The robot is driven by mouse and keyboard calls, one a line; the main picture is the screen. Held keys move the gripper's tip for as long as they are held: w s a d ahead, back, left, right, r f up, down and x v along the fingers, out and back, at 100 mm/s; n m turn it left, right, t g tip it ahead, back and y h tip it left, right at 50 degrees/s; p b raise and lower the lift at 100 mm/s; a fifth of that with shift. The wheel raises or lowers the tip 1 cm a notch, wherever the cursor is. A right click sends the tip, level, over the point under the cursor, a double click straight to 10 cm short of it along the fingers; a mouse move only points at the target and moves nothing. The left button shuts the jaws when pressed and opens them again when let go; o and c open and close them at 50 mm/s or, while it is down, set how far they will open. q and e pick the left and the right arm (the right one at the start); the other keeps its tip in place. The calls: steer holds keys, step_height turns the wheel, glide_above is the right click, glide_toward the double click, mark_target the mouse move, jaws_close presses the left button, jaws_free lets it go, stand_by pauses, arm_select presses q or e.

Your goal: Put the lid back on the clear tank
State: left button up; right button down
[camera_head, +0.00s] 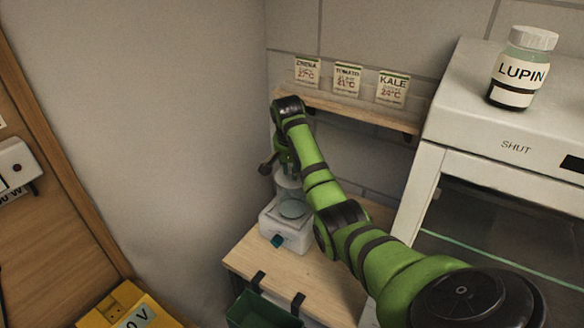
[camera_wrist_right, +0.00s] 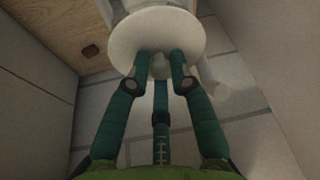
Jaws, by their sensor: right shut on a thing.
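The clear tank (camera_head: 290,188) stands upright on a white base (camera_head: 287,235) with a teal knob, on a small wooden table. My right gripper (camera_head: 283,168) is just above the tank's top, partly hidden by its own arm. In the right wrist view the teal fingers (camera_wrist_right: 160,70) are shut on the knob of a round, pale lid (camera_wrist_right: 157,32). Part of a clear body and a white shape show just beyond the lid. I cannot tell whether the lid touches the tank's rim. My left gripper is not in view.
A wooden shelf (camera_head: 350,108) with several seed packets is on the wall behind my arm. A white cabinet (camera_head: 470,130) with a LUPIN jar (camera_head: 520,68) on top stands at the right. A green bin (camera_head: 262,308) hangs at the table's front edge (camera_head: 310,275).

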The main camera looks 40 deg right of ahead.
steer(key=shift+s, duration=0.1)
stand_by(0.5)
steer(key=shift+f, duration=0.25)
stand_by(1.5)
steer(key=c, duration=1)
jaws_free()
steer(key=shift+c, duration=0.2)
steer(key=o, duration=0.5)
